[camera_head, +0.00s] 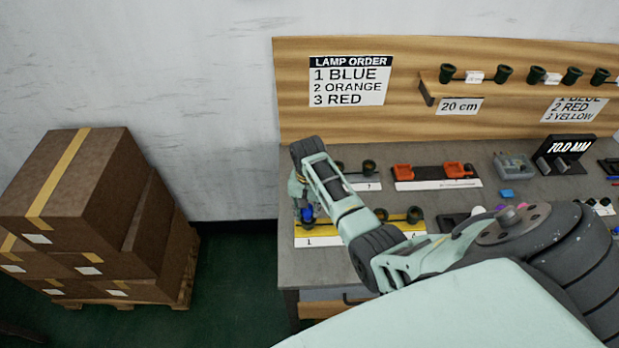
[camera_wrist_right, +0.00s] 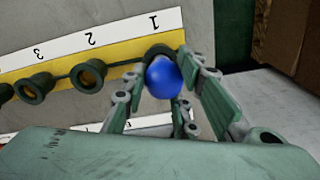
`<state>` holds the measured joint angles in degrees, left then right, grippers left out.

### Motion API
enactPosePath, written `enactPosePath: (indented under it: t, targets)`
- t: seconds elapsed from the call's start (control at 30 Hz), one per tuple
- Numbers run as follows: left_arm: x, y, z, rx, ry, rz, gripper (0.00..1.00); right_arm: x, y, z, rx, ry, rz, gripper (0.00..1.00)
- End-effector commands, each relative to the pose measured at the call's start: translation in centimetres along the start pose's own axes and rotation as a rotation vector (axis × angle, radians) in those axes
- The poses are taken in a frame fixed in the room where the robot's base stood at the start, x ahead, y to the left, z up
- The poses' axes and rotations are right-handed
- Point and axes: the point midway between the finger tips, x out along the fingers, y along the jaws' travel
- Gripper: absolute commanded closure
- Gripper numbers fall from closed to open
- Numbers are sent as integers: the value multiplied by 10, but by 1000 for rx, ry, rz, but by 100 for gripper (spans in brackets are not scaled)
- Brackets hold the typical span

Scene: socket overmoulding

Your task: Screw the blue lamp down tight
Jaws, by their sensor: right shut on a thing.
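The blue lamp (camera_head: 308,213) is a round blue bulb at the left end of the socket row on the workbench. In the right wrist view the blue lamp (camera_wrist_right: 164,77) sits at the dark socket by the label 1. My right gripper (camera_head: 302,207) reaches down over it, and its fingers (camera_wrist_right: 170,90) are around the lamp, shut on it. Whether the lamp is fully seated is hidden by the fingers. Empty dark sockets at 2 (camera_wrist_right: 89,74) and 3 (camera_wrist_right: 37,87) stand on the yellow strip (camera_wrist_right: 60,78). My left gripper is not in view.
An orange fixture (camera_head: 433,172) and a grey box (camera_head: 514,166) stand farther right on the bench. A sign (camera_head: 348,80) reads blue, orange, red. Cardboard boxes (camera_head: 85,200) are stacked on a pallet at left, with a floor gap between them and the bench.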

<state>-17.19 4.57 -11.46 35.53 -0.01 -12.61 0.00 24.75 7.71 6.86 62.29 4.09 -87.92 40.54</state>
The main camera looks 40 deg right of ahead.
Motion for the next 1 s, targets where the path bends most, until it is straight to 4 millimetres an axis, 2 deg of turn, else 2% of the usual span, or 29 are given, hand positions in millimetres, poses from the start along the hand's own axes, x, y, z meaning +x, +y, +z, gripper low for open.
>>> enactPosePath:
  t: [0.1, 0.4, 0.53, 0.57, 0.6, 0.8, 1.0]
  targets:
    - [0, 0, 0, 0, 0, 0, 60, 0, 0, 0, 72, 1, -1, 93]
    - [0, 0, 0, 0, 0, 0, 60, 0, 0, 0, 90, 1, -1, 93]
    - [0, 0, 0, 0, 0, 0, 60, 0, -2, 0, 231, -1, -4, 93]
    - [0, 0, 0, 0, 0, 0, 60, 0, 0, 0, 238, 1, -2, 72]
    - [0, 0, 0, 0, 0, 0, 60, 0, 0, -1, 232, 1, -1, 68]
    - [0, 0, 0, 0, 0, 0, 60, 0, 0, 0, 229, 1, -1, 52]
    - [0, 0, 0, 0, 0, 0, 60, 0, 0, 0, 229, 1, 0, 52]
